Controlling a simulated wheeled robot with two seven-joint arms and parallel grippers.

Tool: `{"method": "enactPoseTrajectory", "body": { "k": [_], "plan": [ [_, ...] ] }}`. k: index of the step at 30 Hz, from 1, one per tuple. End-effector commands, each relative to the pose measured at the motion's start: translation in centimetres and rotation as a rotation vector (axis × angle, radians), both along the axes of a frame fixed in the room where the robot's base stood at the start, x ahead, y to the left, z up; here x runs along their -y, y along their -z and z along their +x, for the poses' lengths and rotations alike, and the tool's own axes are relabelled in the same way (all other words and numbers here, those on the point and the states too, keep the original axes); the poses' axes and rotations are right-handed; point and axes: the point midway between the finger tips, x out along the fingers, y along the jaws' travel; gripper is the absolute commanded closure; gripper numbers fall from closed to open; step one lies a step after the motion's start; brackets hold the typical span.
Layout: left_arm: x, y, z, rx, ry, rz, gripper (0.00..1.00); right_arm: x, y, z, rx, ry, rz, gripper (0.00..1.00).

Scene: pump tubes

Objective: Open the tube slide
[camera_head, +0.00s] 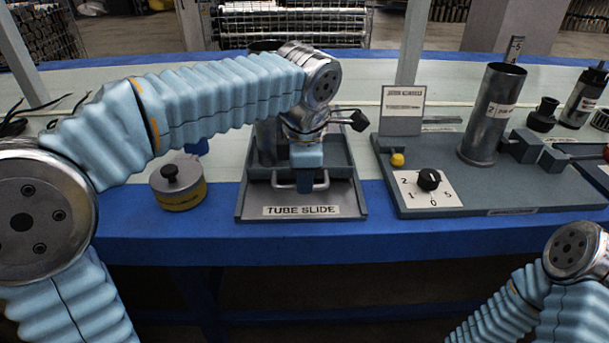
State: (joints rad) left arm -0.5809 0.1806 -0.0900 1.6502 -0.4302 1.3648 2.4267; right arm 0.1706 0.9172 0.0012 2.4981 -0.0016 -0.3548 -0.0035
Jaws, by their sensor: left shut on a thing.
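The tube slide (300,211) sits on the bench, a grey tray-like unit with a "TUBE SLIDE" label on its front edge. A metal bar handle (283,187) stands at the front of its drawer. My left gripper (306,182) points down from above and is shut on this handle. The gripper and wrist hide much of the drawer's inside and the part behind it. Only the lower right arm shows, at the bottom right; its gripper is outside the view.
A round lidded pot (178,190) stands left of the slide. To the right is a grey base with a dial (429,181), a yellow button (397,160) and an upright metal tube (492,115). The blue bench edge (300,246) runs along the front.

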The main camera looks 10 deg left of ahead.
Motion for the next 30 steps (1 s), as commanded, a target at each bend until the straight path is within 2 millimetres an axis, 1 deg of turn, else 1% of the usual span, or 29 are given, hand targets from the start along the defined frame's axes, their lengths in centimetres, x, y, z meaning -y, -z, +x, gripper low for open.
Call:
{"method": "enactPoseTrajectory", "body": {
  "k": [3,4,8,9,16,20,23,30],
  "plan": [
    [0.0,0.0,0.0,0.000,0.000,-0.001,1.00,0.0,0.0,0.0,0.000,0.000,0.000,0.57],
    [0.0,-0.1,0.0,0.001,0.000,-0.001,0.83,0.0,0.0,0.0,0.000,0.000,0.000,0.57],
    [0.0,0.0,0.0,0.001,0.000,-0.001,0.63,0.0,0.0,0.0,0.000,0.000,0.000,0.57],
    [0.0,0.0,0.0,0.001,0.000,-0.001,0.62,0.0,0.0,0.0,0.000,0.000,0.000,0.57],
    [0.0,-0.1,0.0,0.001,0.000,-0.001,0.62,0.0,0.0,0.0,0.000,0.000,0.000,0.57],
    [0.1,-1.1,-0.1,0.003,0.001,-0.002,0.62,0.0,-0.3,0.0,0.000,0.000,0.000,0.57],
    [0.2,-2.9,-0.4,0.004,0.001,-0.003,0.62,0.1,-0.9,0.0,0.001,0.000,-0.001,0.57],
    [0.5,-8.8,-1.4,0.004,0.001,-0.003,0.62,0.2,-2.4,0.1,0.003,0.003,-0.006,0.57]
  ]
}}
